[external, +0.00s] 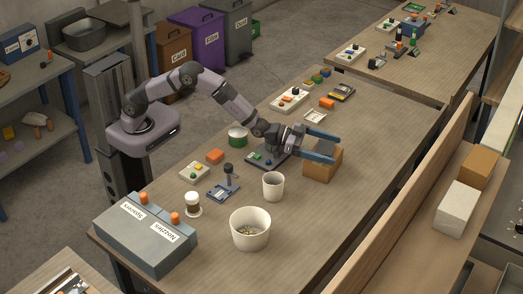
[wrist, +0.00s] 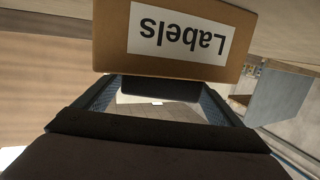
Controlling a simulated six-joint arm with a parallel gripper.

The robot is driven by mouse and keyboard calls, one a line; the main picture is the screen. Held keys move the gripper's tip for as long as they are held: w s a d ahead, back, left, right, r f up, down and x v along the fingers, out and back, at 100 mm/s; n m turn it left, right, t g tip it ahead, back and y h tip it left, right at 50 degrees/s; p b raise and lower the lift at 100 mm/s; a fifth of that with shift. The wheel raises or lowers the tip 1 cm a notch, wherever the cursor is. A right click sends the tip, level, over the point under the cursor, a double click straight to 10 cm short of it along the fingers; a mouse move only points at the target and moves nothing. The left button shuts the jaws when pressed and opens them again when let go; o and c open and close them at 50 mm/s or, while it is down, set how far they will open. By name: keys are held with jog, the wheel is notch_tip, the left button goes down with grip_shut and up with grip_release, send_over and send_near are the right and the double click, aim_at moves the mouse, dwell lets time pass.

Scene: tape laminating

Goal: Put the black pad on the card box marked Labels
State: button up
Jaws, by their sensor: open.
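The card box (external: 320,170) stands on the long table. Its white Labels mark (wrist: 180,30) appears upside down in the wrist view. A dark slab that looks like the black pad (wrist: 160,91) lies between the fingers along the box's top edge. It appears to be on the box, but I cannot see its underside.
A white cup (external: 273,187) and a larger white tub (external: 250,230) stand nearer the front. A long wooden board (external: 400,190) runs along the right side.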

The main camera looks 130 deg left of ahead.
jog(key=b+v, duration=0.1)
jog(key=v, duration=0.8)
jog(key=shift+s+b, duration=0.25)
jog(key=shift+b, duration=0.05)
jog(key=shift+d, duration=0.1)
